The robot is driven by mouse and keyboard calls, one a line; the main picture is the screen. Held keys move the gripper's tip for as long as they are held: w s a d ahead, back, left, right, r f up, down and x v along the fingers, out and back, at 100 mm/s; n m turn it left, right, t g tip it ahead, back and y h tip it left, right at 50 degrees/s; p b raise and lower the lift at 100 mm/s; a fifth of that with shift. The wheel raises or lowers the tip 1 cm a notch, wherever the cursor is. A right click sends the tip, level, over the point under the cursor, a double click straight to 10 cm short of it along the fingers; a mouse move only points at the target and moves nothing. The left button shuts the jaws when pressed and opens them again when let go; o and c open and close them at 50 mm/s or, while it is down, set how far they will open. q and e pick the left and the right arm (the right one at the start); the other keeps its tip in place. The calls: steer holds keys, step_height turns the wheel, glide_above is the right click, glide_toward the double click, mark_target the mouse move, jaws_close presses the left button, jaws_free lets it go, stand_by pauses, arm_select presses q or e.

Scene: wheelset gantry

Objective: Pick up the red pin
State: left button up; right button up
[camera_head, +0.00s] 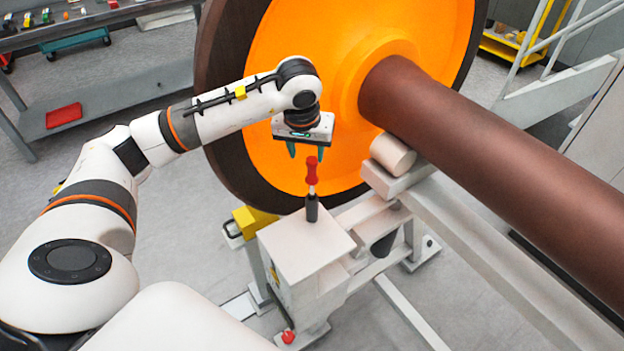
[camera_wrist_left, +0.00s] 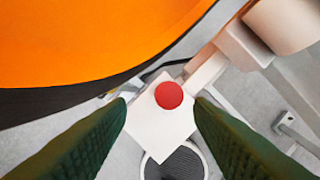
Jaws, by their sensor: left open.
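The red pin (camera_head: 312,172) stands upright in a dark holder (camera_head: 312,208) on a pale square plate (camera_head: 290,247) of the gantry. In the left wrist view the red top of the pin (camera_wrist_left: 169,95) shows as a round disc between the fingers. My left gripper (camera_head: 306,152) is open and empty, with its green fingertips just above the pin's top. In the left wrist view the open fingers (camera_wrist_left: 160,118) lie on either side of the red top, apart from it. The pin's lower part is hidden in the holder. My right gripper is out of view.
A large orange wheel (camera_head: 290,50) with a dark rim stands close behind my left gripper. Its brown axle (camera_head: 500,150) runs to the lower right, above a pale beam (camera_head: 480,250). A workbench (camera_head: 100,18) stands at the back left.

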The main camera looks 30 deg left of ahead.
mark_target(312, 160)
arm_select(q)
steer(key=shift+x, duration=0.85)
steer(key=p+x, duration=0.1)
steer(key=x, duration=0.2)
steer(key=p+x, duration=0.1)
steer(key=x, duration=0.1)
steer(key=shift+w+d+r+p, duration=0.1)
steer(key=shift+w+d+p, duration=0.2)
steer(key=shift+d, duration=0.05)
steer(key=shift+w+f, duration=0.1)
steer(key=shift+f, duration=0.15)
steer(key=c, duration=1)
